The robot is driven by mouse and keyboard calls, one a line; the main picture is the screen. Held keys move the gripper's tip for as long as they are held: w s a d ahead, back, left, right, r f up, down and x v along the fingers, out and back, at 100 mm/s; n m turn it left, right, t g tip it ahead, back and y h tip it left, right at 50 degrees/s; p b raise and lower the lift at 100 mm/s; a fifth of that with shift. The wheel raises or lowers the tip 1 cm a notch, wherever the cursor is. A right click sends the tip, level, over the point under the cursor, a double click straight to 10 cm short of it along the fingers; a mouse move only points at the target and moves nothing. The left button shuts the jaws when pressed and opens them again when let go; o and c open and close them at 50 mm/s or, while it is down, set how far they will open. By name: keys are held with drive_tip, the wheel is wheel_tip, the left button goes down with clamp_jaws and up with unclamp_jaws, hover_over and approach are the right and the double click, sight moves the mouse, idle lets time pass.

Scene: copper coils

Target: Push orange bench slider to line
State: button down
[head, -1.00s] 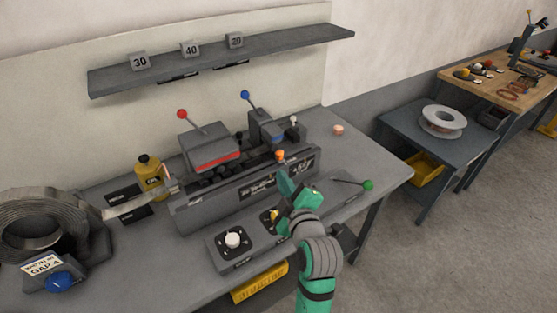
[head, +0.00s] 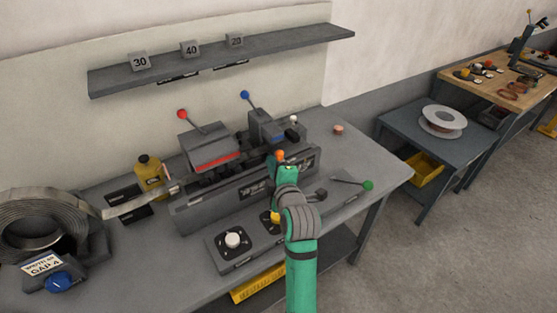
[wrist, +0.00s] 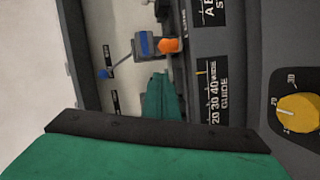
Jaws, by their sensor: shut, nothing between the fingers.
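The orange slider knob (head: 281,155) stands on the front side of the grey bench machine (head: 215,200). It also shows in the wrist view (wrist: 168,45), beside a blue block. My gripper (head: 284,169) is shut and empty, right by the knob on its near side in the head view. In the wrist view its green fingers (wrist: 162,97) lie over the machine's channel, a small gap from the knob. A guide scale (wrist: 213,95) marked 20, 30, 40 runs along the machine, with a thin yellow line (wrist: 202,72) by it. My gripper and arm hide part of the machine's front in the head view.
A red-knobbed lever (head: 182,114) and a blue-knobbed lever (head: 245,95) rise from the machine. A yellow dial (wrist: 298,113) and a white-knobbed box (head: 232,240) lie in front. A green-knobbed lever (head: 368,185) is at the right. A metal coil (head: 40,225) stands at left.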

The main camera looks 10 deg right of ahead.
sight(280, 153)
drive_tip(key=shift+w+d+f, duration=0.3)
drive_tip(key=shift+w+d, duration=0.35)
drive_tip(key=shift+w, duration=0.1)
drive_tip(key=shift+w+d+f, duration=0.3)
drive_tip(key=shift+w+d, duration=0.3)
drive_tip(key=shift+w, duration=0.1)
drive_tip(key=shift+d, duration=0.1)
drive_tip(key=shift+w+d+f, duration=0.1)
drive_tip(key=shift+w+d, duration=0.35)
drive_tip(key=shift+d, duration=0.25)
